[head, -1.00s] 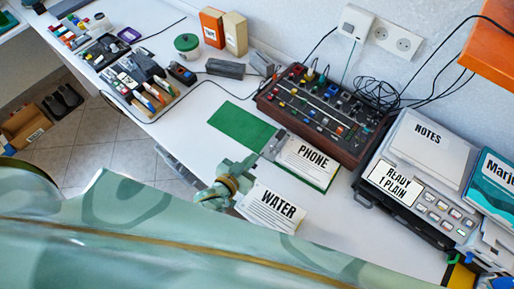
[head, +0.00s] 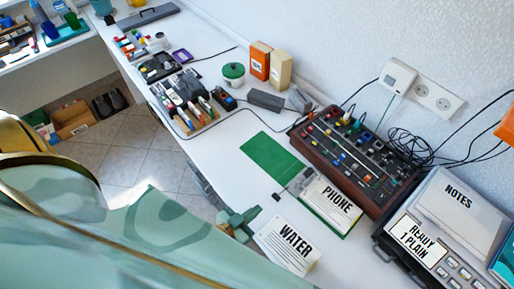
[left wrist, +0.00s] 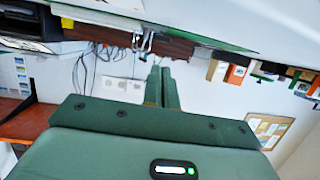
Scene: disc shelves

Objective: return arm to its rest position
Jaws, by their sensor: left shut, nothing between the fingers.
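My left arm (head: 150,235), pale green with gold trim, fills the lower left of the head view and hides part of the desk edge. My left gripper (head: 238,222) shows beyond it, small and partly hidden, just left of the white WATER card (head: 287,243). I cannot tell its height over the desk in that view. In the left wrist view the two dark green fingers (left wrist: 161,86) are together with nothing between them. My right gripper is in neither view.
The white desk (head: 225,150) holds a green mat (head: 272,157), a PHONE card (head: 328,203), a knobbed mixer (head: 355,160) and a grey machine (head: 452,215) with a NOTES sheet. Small tools and boxes stand farther back. Tiled floor (head: 135,165) is open left of the desk.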

